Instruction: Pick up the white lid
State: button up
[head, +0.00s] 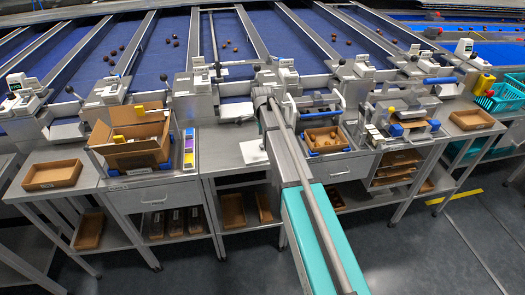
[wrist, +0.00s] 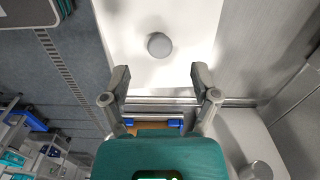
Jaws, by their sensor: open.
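A flat white panel with a round grey knob (wrist: 159,45), which looks like the white lid (wrist: 190,20), fills the upper middle of the wrist view. My gripper (wrist: 160,75) is open and empty, its two fingers spread left and right. The knob lies just beyond the fingertips, roughly centred between them, and no finger appears to touch it. In the head view a white square plate (head: 252,152) sits at the bench front, left of my arm; I cannot tell if it is the same piece. My fingers are not clear there.
An open cardboard box (head: 130,155) stands left on the steel benches. A brown tray (head: 52,175) lies further left, and another tray (head: 325,139) holds items right of my arm. Blue sorting lanes (head: 160,50) with dates run behind.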

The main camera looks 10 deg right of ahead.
aim_at(262, 146)
jog(key=shift+f+b, duration=2.35)
jog(key=shift+f, duration=0.15)
jog(key=shift+c, duration=0.3)
jog(key=c, duration=1)
